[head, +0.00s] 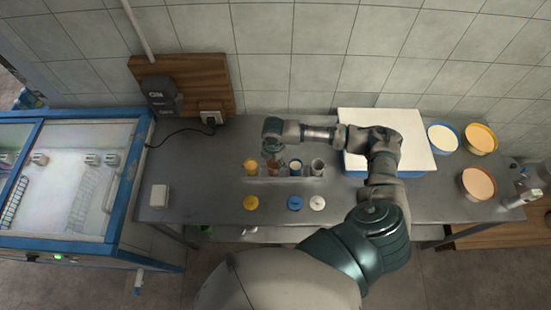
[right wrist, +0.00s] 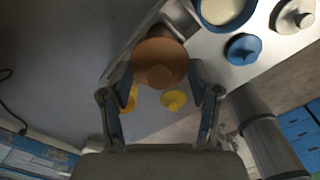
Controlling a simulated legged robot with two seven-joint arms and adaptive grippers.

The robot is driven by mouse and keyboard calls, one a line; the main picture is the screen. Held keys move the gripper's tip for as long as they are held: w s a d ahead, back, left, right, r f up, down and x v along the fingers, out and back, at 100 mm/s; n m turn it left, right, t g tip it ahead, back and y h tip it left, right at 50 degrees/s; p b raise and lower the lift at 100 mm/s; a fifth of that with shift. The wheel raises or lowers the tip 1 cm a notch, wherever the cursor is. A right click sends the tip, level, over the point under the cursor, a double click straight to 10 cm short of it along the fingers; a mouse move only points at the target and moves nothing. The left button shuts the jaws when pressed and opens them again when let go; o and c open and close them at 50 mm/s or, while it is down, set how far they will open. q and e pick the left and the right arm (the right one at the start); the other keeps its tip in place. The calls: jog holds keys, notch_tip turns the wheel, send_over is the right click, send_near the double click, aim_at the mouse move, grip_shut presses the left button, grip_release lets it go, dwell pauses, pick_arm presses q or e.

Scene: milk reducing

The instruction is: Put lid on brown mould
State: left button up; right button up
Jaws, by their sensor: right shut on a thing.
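My right gripper (head: 273,152) is over the row of small moulds, at the brown mould (head: 272,169). In the right wrist view the fingers (right wrist: 160,80) are shut on a round brown lid (right wrist: 157,50) with a knob. The lid hides what lies beneath it, so I cannot tell whether it touches the brown mould. My left gripper is not in view.
The yellow mould (head: 250,168) stands left of the brown one, the blue mould (head: 295,169) and a grey one (head: 318,168) right. Yellow (head: 251,203), blue (head: 295,203) and white (head: 317,203) lids lie in front. A white-topped box (head: 390,125) stands right.

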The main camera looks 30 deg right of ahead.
jog(key=shift+a, duration=0.2)
jog(key=shift+d, duration=0.2)
dwell(0.3)
jog(key=o, duration=0.8)
jog(key=shift+a, duration=0.2)
jog(key=shift+o, duration=1)
jog(key=shift+d, duration=0.1)
